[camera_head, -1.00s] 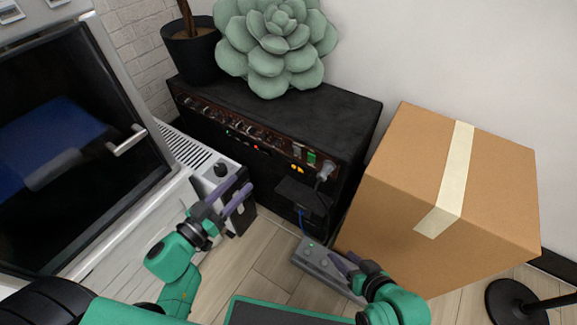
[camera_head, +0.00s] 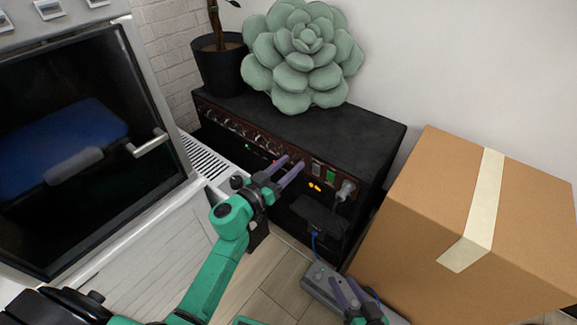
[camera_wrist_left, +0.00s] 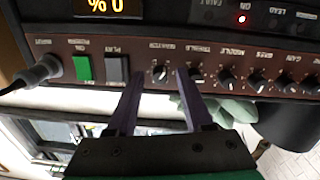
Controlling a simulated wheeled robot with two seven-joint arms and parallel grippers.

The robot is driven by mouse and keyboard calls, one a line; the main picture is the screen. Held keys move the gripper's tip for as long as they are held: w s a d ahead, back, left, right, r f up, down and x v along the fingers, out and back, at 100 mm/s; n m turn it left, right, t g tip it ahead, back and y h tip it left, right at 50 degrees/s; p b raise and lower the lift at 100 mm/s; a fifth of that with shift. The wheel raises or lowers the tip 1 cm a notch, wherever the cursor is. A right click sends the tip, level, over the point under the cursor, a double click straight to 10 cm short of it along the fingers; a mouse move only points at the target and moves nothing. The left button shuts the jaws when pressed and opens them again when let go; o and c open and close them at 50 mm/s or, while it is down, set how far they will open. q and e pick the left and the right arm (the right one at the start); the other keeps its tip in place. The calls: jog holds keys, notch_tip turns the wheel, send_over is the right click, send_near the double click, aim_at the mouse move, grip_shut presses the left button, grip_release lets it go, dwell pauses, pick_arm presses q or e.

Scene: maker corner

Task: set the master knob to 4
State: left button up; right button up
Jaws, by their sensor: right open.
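The black amplifier (camera_head: 350,128) stands against the wall with a row of knobs on its brown front panel. My left gripper (camera_head: 291,162) is open at the right part of that panel. In the left wrist view, which shows the panel upside down, the master knob (camera_wrist_left: 159,74) is small and dark, in the gap between the open fingers. I cannot see the fingers touching it. Its pointer is too small to read against the scale. The treble knob (camera_wrist_left: 196,76) sits just right of the right finger. My right gripper (camera_head: 345,284) is open and empty, low in the head view.
A green switch (camera_wrist_left: 82,68), a dark play switch (camera_wrist_left: 116,69) and a plugged cable (camera_wrist_left: 36,74) flank the master knob. Other knobs (camera_wrist_left: 256,82) continue rightward. A cardboard box (camera_head: 440,210) stands right, a grey pedal (camera_head: 322,284) lies on the floor, and an oven-like machine (camera_head: 60,150) stands left.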

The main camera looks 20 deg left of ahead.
pick_arm(q)
grip_shut()
jog(key=shift+m, duration=0.3)
